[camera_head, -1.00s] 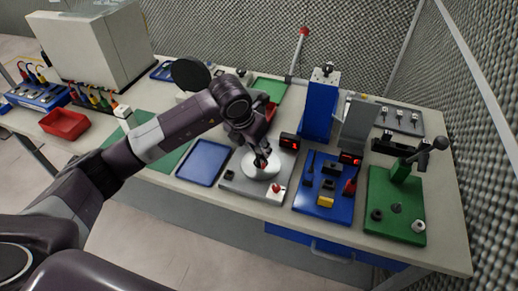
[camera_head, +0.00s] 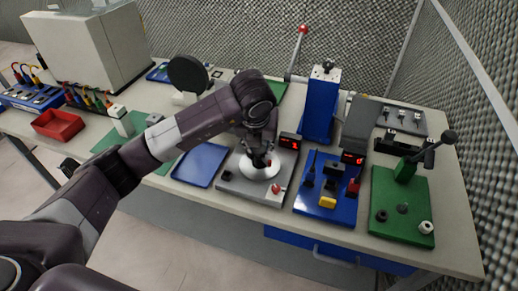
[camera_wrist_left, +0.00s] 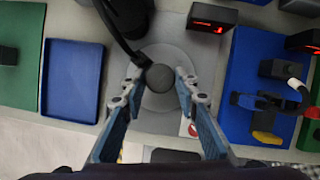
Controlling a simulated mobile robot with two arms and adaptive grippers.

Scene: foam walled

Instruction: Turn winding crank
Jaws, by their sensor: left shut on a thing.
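The winding crank unit is a grey base (camera_head: 233,187) with a pale round disc (camera_head: 250,171) on top, in the middle of the bench. In the left wrist view a black crank arm (camera_wrist_left: 120,30) ends in a dark round knob (camera_wrist_left: 160,77) over the disc (camera_wrist_left: 165,103). My left gripper (camera_head: 262,163) reaches down over the disc from above. In the left wrist view the gripper (camera_wrist_left: 158,80) has its fingertips on both sides of the knob, shut on it. In the head view the hand hides most of the crank. My right gripper is not in view.
A red-digit display (camera_head: 289,142) stands behind the unit, and a red button (camera_head: 277,188) is at its front right corner. A blue tray (camera_head: 200,164) lies left. A blue board (camera_head: 325,205) with parts and a green board (camera_head: 400,210) with a lever stand right.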

